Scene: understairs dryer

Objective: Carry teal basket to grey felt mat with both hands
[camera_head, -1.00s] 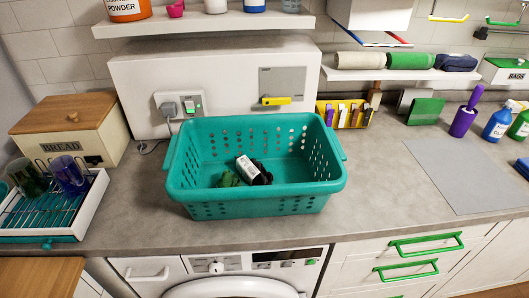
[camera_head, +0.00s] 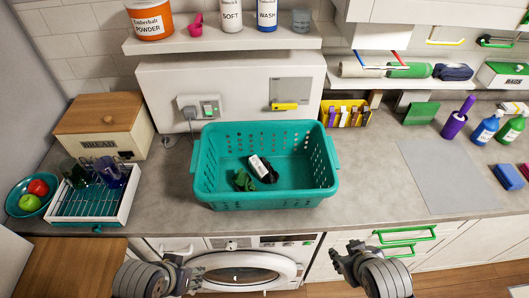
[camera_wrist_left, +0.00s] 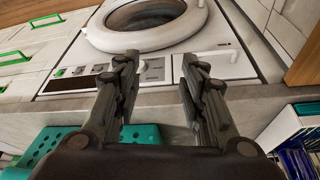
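The teal basket (camera_head: 265,203) stands upright on the grey countertop above the washing machine, with a dark green item (camera_head: 243,180) and a black-and-white item (camera_head: 263,168) inside. The grey felt mat (camera_head: 447,175) lies flat and empty on the counter to the right of the basket. My left gripper (camera_head: 188,272) is in front of the counter, below and left of the basket. In the left wrist view its fingers (camera_wrist_left: 157,75) are apart with nothing between them. My right gripper (camera_head: 343,256) is in front of the counter, below and right of the basket, fingers apart and empty.
A bread box (camera_head: 103,130) and a dish rack (camera_head: 95,205) stand left of the basket. A yellow box (camera_head: 345,114) and a purple brush (camera_head: 456,122) are behind the mat. Counter between basket and mat is clear.

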